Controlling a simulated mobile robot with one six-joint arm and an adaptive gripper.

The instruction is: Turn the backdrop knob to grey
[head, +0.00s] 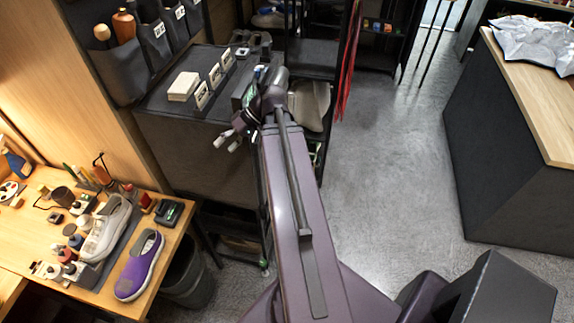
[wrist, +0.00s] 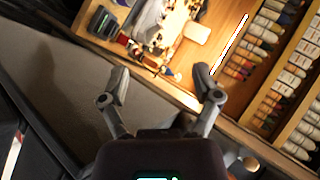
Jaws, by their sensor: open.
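My gripper (head: 226,144) is open and empty in the head view, in front of the dark cabinet's upper edge. In the wrist view my gripper (wrist: 160,76) has its two fingers spread wide with nothing between them. Beyond the fingertips lies the edge of a wooden worktop (wrist: 175,93). I cannot pick out the backdrop knob or its markings in either view. A small round tan thing (wrist: 251,164) shows at the lower right of the wrist view; I cannot tell what it is.
A dark cabinet (head: 200,155) carries a white block (head: 183,86) and small label cards (head: 215,76). The wooden bench (head: 25,235) at left holds a purple shoe (head: 139,265), a grey shoe (head: 105,230) and several bottles. A dark wood-topped counter (head: 535,95) stands right, with clear floor (head: 400,200) between.

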